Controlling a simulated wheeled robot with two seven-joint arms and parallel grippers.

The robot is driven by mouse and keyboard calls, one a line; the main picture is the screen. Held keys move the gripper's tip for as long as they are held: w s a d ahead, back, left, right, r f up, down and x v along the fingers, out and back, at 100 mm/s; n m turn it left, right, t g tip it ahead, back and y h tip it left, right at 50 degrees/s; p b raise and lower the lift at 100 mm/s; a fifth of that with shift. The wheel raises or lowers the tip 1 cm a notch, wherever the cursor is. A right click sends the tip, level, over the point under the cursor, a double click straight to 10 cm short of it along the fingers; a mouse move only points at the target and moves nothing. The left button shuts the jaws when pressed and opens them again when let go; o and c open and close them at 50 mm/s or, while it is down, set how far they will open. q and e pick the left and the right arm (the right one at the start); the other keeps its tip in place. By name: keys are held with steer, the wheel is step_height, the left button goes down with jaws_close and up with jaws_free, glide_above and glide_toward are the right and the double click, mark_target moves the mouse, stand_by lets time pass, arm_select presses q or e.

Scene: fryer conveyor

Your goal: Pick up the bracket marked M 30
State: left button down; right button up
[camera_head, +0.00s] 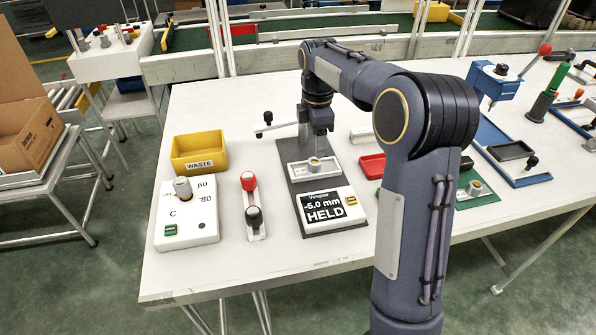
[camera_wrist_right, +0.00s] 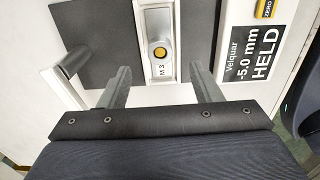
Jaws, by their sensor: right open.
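A white bracket (camera_head: 298,169) with a round metal boss sits on the dark gauge base (camera_head: 301,186), below my right gripper (camera_head: 319,146). In the right wrist view the bracket (camera_wrist_right: 158,20) shows a brass-ringed boss and a label reading "M 3"; any further character cannot be made out. My right gripper (camera_wrist_right: 158,82) is open, its two fingers apart on either side of the bracket's near end, with nothing held. Whether the fingers are level with the bracket or above it is unclear. My left gripper is out of view.
The gauge display (camera_head: 325,207) reads "-5.0 mm HELD". A red tray (camera_head: 371,166) and another bracket (camera_head: 474,188) on a green base lie right. The table's front-left is clear.

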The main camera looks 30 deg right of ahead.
mark_target(315, 162)
step_height(315, 162, down, 6)
steer(key=shift+f, duration=0.15)
steer(key=shift+c, duration=0.5)
steer(key=c, duration=1)
steer(key=shift+c, duration=0.2)
